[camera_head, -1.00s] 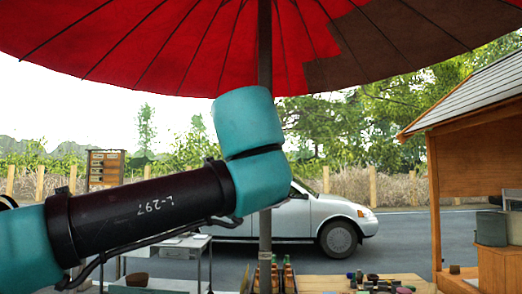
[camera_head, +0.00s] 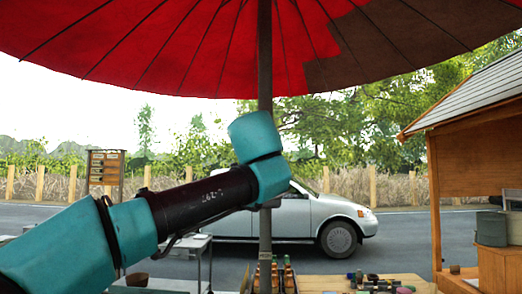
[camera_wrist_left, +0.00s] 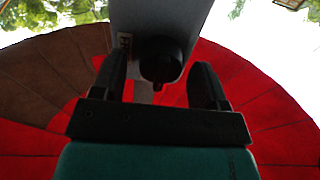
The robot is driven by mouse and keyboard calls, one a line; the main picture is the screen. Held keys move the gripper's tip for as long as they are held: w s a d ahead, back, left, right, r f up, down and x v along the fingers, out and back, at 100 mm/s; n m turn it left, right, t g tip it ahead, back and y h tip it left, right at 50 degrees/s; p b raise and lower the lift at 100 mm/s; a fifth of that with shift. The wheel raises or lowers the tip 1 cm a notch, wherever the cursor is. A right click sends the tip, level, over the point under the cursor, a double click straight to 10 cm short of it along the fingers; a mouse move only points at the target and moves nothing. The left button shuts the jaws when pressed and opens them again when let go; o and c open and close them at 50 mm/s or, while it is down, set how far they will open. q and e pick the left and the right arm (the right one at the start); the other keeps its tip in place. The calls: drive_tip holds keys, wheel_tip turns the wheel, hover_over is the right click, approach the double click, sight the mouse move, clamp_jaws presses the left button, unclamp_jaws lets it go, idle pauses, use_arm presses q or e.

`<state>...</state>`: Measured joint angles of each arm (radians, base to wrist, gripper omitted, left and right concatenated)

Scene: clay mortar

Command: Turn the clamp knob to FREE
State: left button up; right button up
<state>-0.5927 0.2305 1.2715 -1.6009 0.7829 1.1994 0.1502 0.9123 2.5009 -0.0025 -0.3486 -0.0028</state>
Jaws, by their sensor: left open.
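Gaps show between the fingers and the knob, and I see no contact. In the head view my left arm reaches up in front of the umbrella pole (camera_head: 265,60). Its gripper, the clamp and the knob cannot be made out there. My right gripper is not in view.
The red and brown umbrella (camera_head: 190,45) spreads overhead. Bottles (camera_head: 287,275) stand at the pole's foot, beside a wooden table (camera_head: 335,282) with small pots. A wooden stall (camera_head: 470,160) stands at the right and a silver car (camera_head: 310,215) is parked behind.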

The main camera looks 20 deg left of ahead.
use_arm(q)
drive_tip(key=shift+c, duration=0.4)
drive_tip(key=c, duration=0.8)
drive_tip(key=shift+m, duration=0.4)
drive_tip(key=m, duration=1.7)
drive_tip(key=shift+d+f, duration=0.2)
